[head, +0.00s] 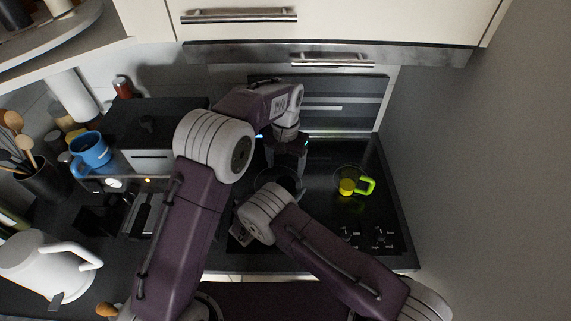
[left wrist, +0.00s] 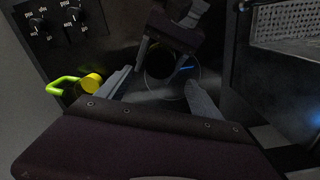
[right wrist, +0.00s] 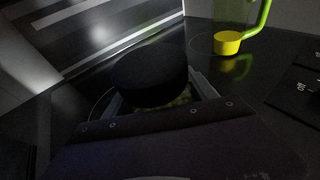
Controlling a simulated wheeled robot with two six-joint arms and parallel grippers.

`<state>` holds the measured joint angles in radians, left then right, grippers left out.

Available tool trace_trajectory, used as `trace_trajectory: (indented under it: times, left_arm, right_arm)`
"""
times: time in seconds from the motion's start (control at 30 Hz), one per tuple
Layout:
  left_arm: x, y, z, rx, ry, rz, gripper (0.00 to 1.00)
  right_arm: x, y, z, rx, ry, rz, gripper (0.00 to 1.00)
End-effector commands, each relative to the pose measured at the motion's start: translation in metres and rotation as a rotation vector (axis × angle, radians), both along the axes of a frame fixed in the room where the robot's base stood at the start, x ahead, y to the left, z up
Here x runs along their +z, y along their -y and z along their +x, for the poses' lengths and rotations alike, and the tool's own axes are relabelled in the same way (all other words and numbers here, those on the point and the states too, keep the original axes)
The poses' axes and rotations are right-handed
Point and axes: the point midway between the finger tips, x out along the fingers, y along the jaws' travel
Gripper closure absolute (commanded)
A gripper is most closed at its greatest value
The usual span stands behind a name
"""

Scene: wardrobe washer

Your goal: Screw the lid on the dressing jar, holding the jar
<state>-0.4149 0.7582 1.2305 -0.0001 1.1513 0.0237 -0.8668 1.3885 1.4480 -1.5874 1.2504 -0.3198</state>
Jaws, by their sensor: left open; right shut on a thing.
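The dressing jar (right wrist: 178,101) shows in the right wrist view as a strip of yellow-green contents between my right gripper's fingers (right wrist: 160,98). The right gripper is shut on it. The black round lid (right wrist: 150,72) sits on top of the jar; I cannot tell how far it is screwed down. In the left wrist view the dark lid (left wrist: 159,60) lies between and beyond the spread fingers of my left gripper (left wrist: 160,92), which is open and apart from it. In the head view the left gripper (head: 287,172) points down over the cooktop; the jar is mostly hidden by my arms.
A clear cup with yellow contents (head: 347,187) and a green handle stands on the black cooktop (head: 330,220), right of my grippers. A toaster-like appliance (head: 140,215), blue mug (head: 90,152) and white kettle (head: 45,262) stand left. A wall bounds the right.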

Motion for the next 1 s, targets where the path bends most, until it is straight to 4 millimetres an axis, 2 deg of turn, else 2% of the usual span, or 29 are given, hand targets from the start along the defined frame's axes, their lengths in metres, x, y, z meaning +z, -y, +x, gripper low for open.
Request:
trace_trajectory:
  times: [0.13,0.3,0.5,0.67,0.9,0.93,1.0]
  left_arm:
    - [-0.014,0.0,-0.001,-0.001,-0.004,0.002,0.25]
    - [-0.044,0.0,-0.001,-0.001,-0.004,0.002,0.25]
    - [-0.071,0.0,-0.001,-0.001,-0.003,0.001,0.25]
    - [-0.079,0.0,0.0,-0.001,-0.001,0.0,0.25]
    - [-0.08,0.0,0.0,-0.001,-0.001,0.0,0.25]
    - [-0.08,0.0,0.0,-0.001,-0.001,0.0,0.28]
    - [-0.08,0.0,0.0,-0.001,0.0,0.0,0.47]
  right_arm:
    - [0.0,0.0,0.0,0.0,0.001,0.0,1.0]
    - [0.001,0.0,0.0,0.0,0.001,0.0,1.0]
    - [0.001,0.0,0.0,0.0,0.001,0.0,1.0]
    - [0.001,0.0,0.0,0.0,0.001,0.0,1.0]
    - [0.001,0.0,0.0,0.0,0.001,-0.001,1.0]
    - [0.001,0.0,0.0,0.0,0.001,-0.001,1.0]
    - [0.001,0.0,0.0,0.0,0.001,0.0,1.0]
